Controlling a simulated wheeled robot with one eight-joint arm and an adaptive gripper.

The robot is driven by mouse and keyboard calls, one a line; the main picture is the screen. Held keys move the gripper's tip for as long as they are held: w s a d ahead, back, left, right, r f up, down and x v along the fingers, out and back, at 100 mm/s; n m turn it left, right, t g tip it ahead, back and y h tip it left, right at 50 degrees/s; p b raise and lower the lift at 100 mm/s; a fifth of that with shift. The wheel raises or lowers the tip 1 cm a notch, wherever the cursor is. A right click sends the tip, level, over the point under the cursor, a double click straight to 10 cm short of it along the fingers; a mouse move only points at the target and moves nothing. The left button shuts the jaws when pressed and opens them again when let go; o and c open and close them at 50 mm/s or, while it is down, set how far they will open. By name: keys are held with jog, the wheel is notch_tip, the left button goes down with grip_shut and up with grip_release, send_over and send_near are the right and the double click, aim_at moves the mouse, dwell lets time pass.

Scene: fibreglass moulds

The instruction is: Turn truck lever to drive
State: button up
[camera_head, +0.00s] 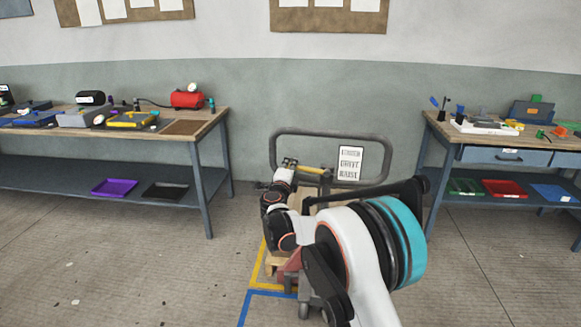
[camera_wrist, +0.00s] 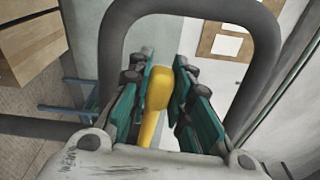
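The truck's grey tubular handle loop (camera_head: 385,150) stands by the wall, and it arches across the wrist view (camera_wrist: 265,50). The yellow lever (camera_wrist: 156,95) is upright in the middle of the wrist view; its yellow also shows at the loop (camera_head: 312,169). My gripper (camera_wrist: 165,72) is open with its teal-padded fingers on either side of the lever's knob. In the head view my gripper (camera_head: 290,163) is at the loop's left part. My arm hides much of the truck.
A white sign (camera_head: 349,163) with three lines of text hangs on the loop's right side. Workbenches with tools stand left (camera_head: 190,136) and right (camera_head: 440,130). Yellow and blue floor lines (camera_head: 246,300) run by the truck.

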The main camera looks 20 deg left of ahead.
jog(key=o, duration=0.5)
jog(key=shift+c, duration=0.2)
jog(key=s+d, duration=0.1)
jog(key=s, duration=1.1)
jog(key=shift+d, duration=0.4)
jog(key=shift+w, duration=0.1)
